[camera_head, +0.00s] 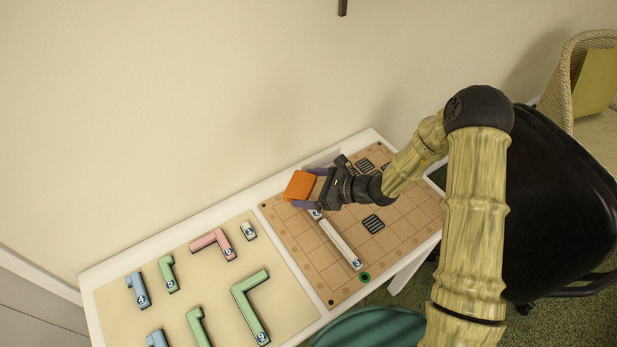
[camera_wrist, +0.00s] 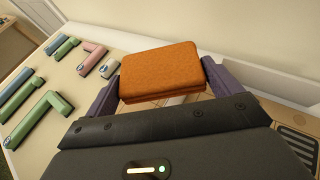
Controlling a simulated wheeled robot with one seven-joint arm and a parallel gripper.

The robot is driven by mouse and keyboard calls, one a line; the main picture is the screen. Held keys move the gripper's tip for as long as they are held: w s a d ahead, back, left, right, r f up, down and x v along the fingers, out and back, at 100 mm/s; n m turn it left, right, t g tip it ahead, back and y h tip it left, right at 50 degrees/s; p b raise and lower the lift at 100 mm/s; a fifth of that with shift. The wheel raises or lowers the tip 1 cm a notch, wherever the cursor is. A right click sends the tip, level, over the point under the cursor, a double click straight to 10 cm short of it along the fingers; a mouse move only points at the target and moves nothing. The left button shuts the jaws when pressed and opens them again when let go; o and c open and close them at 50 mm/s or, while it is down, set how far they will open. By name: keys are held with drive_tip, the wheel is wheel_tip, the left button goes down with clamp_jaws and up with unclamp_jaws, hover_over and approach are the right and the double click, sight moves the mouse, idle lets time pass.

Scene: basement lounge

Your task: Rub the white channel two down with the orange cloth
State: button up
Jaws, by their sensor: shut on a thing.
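The orange cloth (camera_head: 299,185) is a thick folded block. My gripper (camera_head: 305,186) is shut on it, one purple finger at each side, and it also shows in the wrist view (camera_wrist: 160,70). In the head view it is over the upper left part of the brown grid board (camera_head: 322,268). A white channel (camera_head: 341,244) with a blue number mark at its lower end lies on that board, running up toward my gripper. Its upper end lies close under the gripper. I cannot tell whether the cloth touches it. Its number is too small to read surely.
A cream mat (camera_head: 185,310) left of the board holds green channels (camera_head: 250,305), blue ones (camera_head: 138,290), a pink one (camera_head: 213,242) and a small white piece (camera_head: 248,231). Dark slatted squares (camera_head: 373,223) are on the board. A black chair (camera_head: 560,200) stands right; the wall is behind.

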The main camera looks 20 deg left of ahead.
drive_tip(key=shift+r+p, duration=0.35)
drive_tip(key=shift+r, duration=0.35)
drive_tip(key=shift+w+d+r+p, duration=0.1)
drive_tip(key=shift+r+p, duration=0.2)
drive_tip(key=shift+r, duration=0.5)
drive_tip(key=shift+s, duration=0.2)
